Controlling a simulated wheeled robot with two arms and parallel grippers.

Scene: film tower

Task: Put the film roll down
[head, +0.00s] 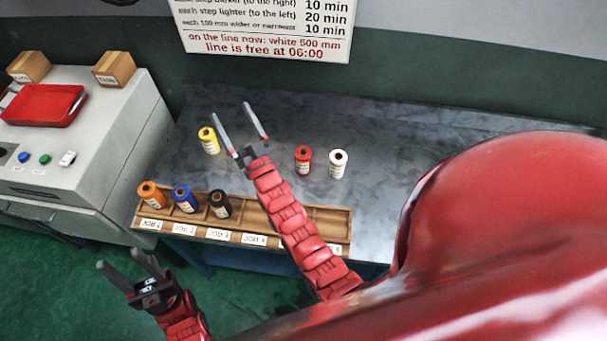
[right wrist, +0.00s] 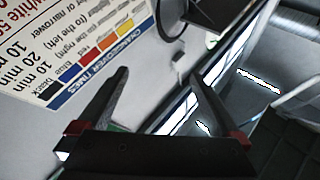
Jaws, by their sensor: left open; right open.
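On the grey table (head: 390,125) stand a yellow film roll (head: 209,142), a red roll (head: 303,160) and a white roll (head: 338,165). An orange roll (head: 151,196), a blue roll (head: 186,200) and a black roll (head: 220,206) stand in the wooden rack (head: 325,215) at its first three labelled places. My right gripper (head: 231,110) is open and empty above the table, just right of the yellow roll in the picture. Its open fingers (right wrist: 160,75) also show in the right wrist view, with no roll between them. My left gripper (head: 119,258) is open and empty over the green floor.
A grey machine (head: 115,120) with a red tray (head: 42,105), two cardboard boxes and buttons stands at the left. A sign (head: 265,25) hangs on the wall behind the table. My right arm hides part of the rack. The table's back right is clear.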

